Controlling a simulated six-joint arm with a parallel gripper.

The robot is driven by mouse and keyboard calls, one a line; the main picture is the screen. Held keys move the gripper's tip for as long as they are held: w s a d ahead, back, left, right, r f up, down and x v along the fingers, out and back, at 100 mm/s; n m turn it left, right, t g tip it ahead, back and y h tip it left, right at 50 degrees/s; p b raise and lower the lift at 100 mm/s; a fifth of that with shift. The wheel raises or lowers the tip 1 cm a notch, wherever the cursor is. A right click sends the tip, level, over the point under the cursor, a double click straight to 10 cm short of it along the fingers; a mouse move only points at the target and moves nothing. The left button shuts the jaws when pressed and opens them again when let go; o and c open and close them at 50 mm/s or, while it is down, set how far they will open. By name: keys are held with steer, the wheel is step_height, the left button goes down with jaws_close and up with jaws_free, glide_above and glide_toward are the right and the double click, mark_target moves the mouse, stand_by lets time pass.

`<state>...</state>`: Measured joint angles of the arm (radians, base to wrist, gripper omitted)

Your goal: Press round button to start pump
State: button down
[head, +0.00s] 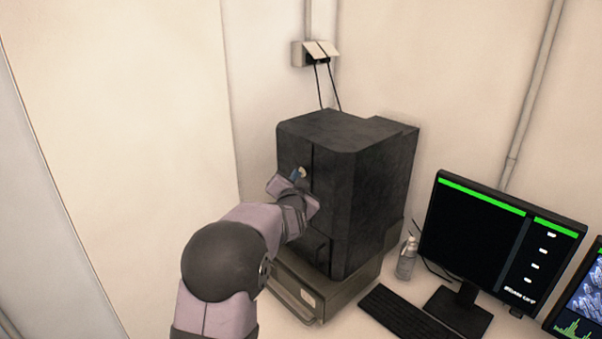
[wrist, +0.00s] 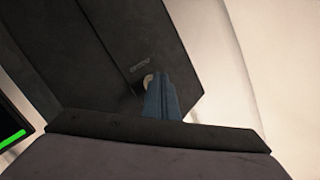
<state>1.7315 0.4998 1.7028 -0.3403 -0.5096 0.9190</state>
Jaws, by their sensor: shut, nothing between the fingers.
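The round button (head: 302,172) is a small pale disc on the front of the black microscope cabinet (head: 378,190). It also shows in the wrist view (wrist: 148,80), partly hidden behind the fingers. My gripper (head: 295,175) has blue fingers, shut and empty, with the tips right at the button's edge in the head view. In the wrist view the shut fingers (wrist: 160,90) point at the cabinet front and overlap the button's right side. I cannot tell whether the tips touch the button.
A monitor (head: 480,250) and a keyboard (head: 405,315) stand right of the cabinet. A clear bottle (head: 406,260) stands between cabinet and monitor. Cables run from a wall socket (head: 315,52) down behind the cabinet. The space left of the cabinet is open up to the wall.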

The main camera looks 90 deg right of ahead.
steer(key=shift+a, duration=0.1)
stand_by(0.4)
steer(key=shift+w+a+b, duration=0.45)
steer(key=shift+w+b, duration=0.1)
steer(key=shift+b, duration=0.05)
steer(key=shift+w+a+b, duration=1.75)
steer(key=shift+a+b, duration=0.05)
steer(key=shift+b, duration=0.1)
